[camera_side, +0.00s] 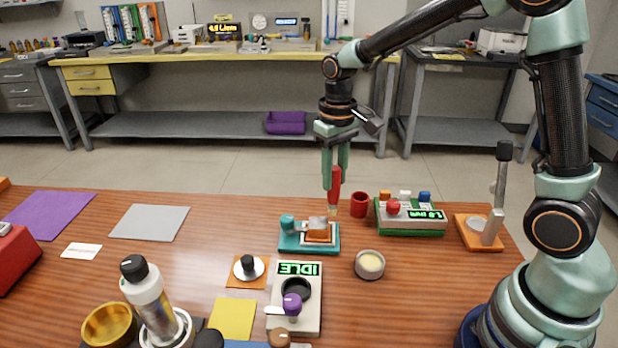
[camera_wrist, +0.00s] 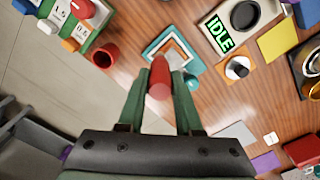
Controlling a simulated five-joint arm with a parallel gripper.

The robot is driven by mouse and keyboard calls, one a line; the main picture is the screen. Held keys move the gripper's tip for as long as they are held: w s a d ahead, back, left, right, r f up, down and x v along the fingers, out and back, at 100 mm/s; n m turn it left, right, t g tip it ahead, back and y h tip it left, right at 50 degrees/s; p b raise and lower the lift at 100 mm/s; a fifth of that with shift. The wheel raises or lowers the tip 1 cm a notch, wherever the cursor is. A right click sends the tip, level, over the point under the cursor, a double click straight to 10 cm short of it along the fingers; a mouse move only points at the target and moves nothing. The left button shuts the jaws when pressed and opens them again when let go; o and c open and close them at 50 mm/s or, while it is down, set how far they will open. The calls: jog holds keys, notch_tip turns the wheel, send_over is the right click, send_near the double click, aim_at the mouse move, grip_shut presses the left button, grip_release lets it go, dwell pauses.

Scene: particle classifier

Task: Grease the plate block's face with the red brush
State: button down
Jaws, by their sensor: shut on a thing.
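My gripper (camera_side: 335,172) is shut on the red brush (camera_side: 335,188), which hangs upright with its bristles down. The brush end is close to the right side of the copper-coloured block (camera_side: 318,230) in its teal holder (camera_side: 290,247); I cannot tell whether it touches. In the wrist view the red brush (camera_wrist: 160,80) sits between the fingers of my gripper (camera_wrist: 160,76) and covers part of the teal holder (camera_wrist: 150,50). A grey pot (camera_side: 370,269) with cream-coloured contents stands to the right and nearer the side camera.
An orange-based lever (camera_side: 480,232) is farther right. A device reading IDLE (camera_side: 310,320) and a black-knobbed orange plate (camera_side: 246,272) lie nearer. Bare table lies left of the holder.

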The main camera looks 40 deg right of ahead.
aim_at(333, 204)
jog(key=shift+f, duration=0.5)
jog(key=shift+w+a+f, duration=0.1)
jog(key=shift+a+f, duration=0.05)
jog(key=shift+f, duration=0.25)
jog(key=shift+w+a+f, duration=0.1)
jog(key=shift+f, duration=0.3)
jog(key=shift+w+a+r, duration=0.7)
jog(key=shift+w+a, duration=1.1)
jog(key=shift+a, duration=0.15)
jog(key=s+d, duration=0.1)
jog(key=s+d+f, duration=0.1)
jog(key=d, duration=0.1)
jog(key=s+d, duration=0.1)
jog(key=s, duration=0.1)
jog(key=shift+d+f, duration=0.2)
jog(key=shift+f, duration=0.15)
jog(key=shift+s+a+f, duration=0.15)
jog(key=shift+s+a, duration=0.05)
jog(key=shift+s, duration=0.05)
jog(key=shift+w+a+f, duration=0.4)
jog(key=shift+w+a, duration=0.4)
jog(key=shift+a, duration=0.05)
jog(key=shift+s+d+f, duration=0.1)
jog(key=shift+s+d, duration=0.7)
notch_tip(333, 204, up, 10)
jog(key=shift+f, duration=0.1)
